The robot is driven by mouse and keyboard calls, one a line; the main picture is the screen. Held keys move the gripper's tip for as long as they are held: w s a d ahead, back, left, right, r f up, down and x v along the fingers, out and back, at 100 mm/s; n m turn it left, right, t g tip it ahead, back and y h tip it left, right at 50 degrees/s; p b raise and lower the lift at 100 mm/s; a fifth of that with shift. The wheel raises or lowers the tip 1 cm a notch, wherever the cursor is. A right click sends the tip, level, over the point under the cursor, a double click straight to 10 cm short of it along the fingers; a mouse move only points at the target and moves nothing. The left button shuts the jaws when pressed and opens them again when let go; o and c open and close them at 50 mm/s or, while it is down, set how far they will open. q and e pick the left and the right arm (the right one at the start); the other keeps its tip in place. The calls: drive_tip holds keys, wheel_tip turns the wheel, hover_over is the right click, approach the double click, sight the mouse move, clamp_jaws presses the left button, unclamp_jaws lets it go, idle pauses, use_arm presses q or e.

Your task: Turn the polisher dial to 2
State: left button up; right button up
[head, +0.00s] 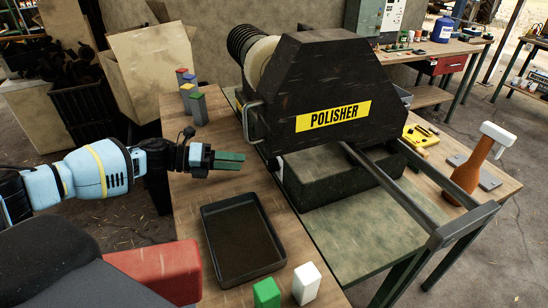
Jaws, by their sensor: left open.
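The polisher (345,75) is a large dark machine with a yellow "POLISHER" label (333,116) on its near face. My left gripper (230,160) comes in from the left, with green fingers pointing right toward the polisher's lower left side. It is open, apart from the machine, and holds nothing visible. My right gripper is not in view.
A black tray (209,226) lies on the bench in front, with a green block (266,293) and a white block (306,284) nearby. Several coloured blocks stand at the back left. A spray bottle (470,172) and a yellow item (420,137) are at the right. Metal rails extend toward the front right.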

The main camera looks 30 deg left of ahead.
sight(267, 165)
use_arm(q)
drive_tip(key=shift+s+d, duration=0.15)
drive_tip(key=shift+d, duration=0.05)
drive_tip(key=x, duration=0.7)
drive_tip(key=shift+w+d+b, duration=0.1)
drive_tip(key=shift+w+b, duration=0.15)
drive_tip(key=shift+b, duration=0.1)
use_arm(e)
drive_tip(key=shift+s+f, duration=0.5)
use_arm(q)
drive_tip(key=c, duration=1)
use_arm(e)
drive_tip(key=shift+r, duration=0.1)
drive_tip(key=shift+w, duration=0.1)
